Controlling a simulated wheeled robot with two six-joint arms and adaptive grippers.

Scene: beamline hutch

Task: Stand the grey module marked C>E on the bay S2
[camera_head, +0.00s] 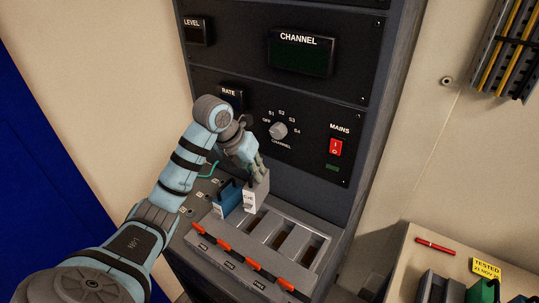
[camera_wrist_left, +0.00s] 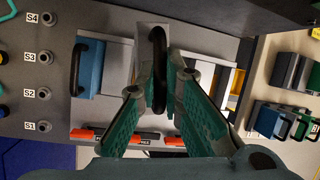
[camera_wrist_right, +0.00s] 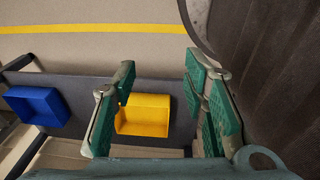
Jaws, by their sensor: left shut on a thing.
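The grey module (camera_head: 257,191), with a white label whose small marking is hard to read, is upright at the bay rack (camera_head: 232,246). My left gripper (camera_head: 254,167) is above it, shut on its black handle (camera_wrist_left: 158,42), which also shows in the left wrist view. A blue module (camera_head: 228,197) stands directly to its left. I cannot tell whether the grey module's bottom touches a bay or hangs just above it. Bay labels on the rack's front are too small to read. My right gripper (camera_wrist_right: 155,85) is open and empty in the right wrist view.
Empty bays (camera_head: 287,239) lie right of the grey module. Orange latches (camera_head: 225,246) line the rack's front. The instrument panel (camera_head: 318,135) rises behind. A side table (camera_head: 408,262) holds a red pen (camera_head: 435,246) and more modules. The right wrist view shows yellow (camera_wrist_right: 145,115) and blue bins (camera_wrist_right: 38,105).

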